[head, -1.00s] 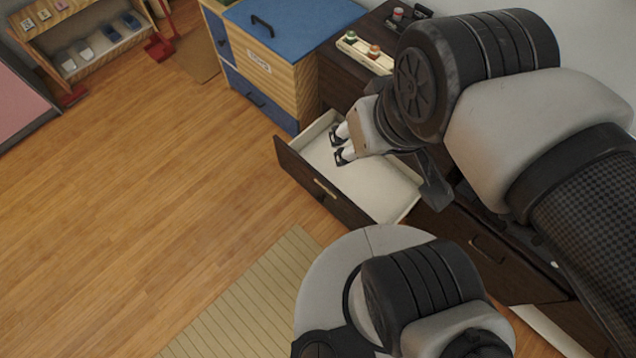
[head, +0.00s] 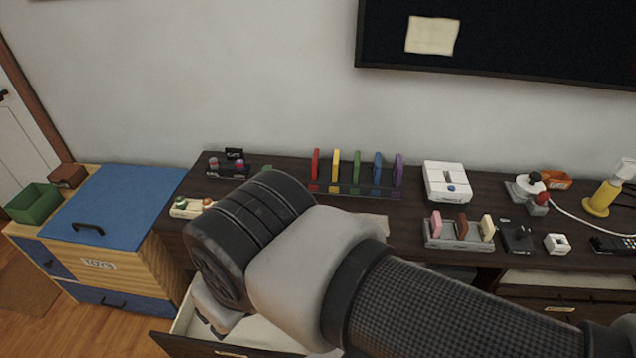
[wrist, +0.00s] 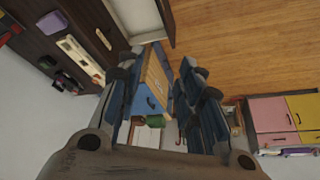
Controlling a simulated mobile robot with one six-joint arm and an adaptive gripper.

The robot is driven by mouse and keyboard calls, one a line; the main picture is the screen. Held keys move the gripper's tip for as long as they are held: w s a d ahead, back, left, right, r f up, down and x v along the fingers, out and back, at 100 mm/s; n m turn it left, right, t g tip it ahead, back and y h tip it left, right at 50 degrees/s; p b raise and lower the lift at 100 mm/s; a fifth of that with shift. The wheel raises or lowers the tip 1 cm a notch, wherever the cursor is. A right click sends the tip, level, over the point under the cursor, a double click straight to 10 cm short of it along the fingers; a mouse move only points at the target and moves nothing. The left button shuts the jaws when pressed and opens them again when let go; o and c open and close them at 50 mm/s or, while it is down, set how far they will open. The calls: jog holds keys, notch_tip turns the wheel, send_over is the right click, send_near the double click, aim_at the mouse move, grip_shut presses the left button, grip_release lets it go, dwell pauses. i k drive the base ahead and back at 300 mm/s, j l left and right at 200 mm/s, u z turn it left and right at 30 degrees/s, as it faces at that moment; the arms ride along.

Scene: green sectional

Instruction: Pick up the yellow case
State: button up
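The yellow case (head: 335,171) stands upright in a rack on the dark cabinet top in the head view. It is between a red case (head: 315,165) and a green case (head: 356,172), with blue and purple ones further right. My arm is in front of and to the left of the rack. My gripper (wrist: 162,72) shows in the wrist view with its two fingers apart and nothing between them. I cannot make out the yellow case in the wrist view.
An open drawer (head: 255,335) sticks out below the cabinet top. A blue-lidded toy box (head: 115,205) stands at left. A cream holder (head: 186,207) and a black holder (head: 228,171) are left of the rack; a white device (head: 447,181) is at right. A dark screen (head: 500,40) hangs above.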

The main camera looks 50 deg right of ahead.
aim_at(336, 162)
jog(key=z, duration=1.7)
jog(key=i+l+u, duration=0.25)
jog(key=i+l, duration=0.15)
jog(key=i+l+u, duration=0.25)
jog(key=i+l, duration=0.15)
jog(key=l, duration=0.15)
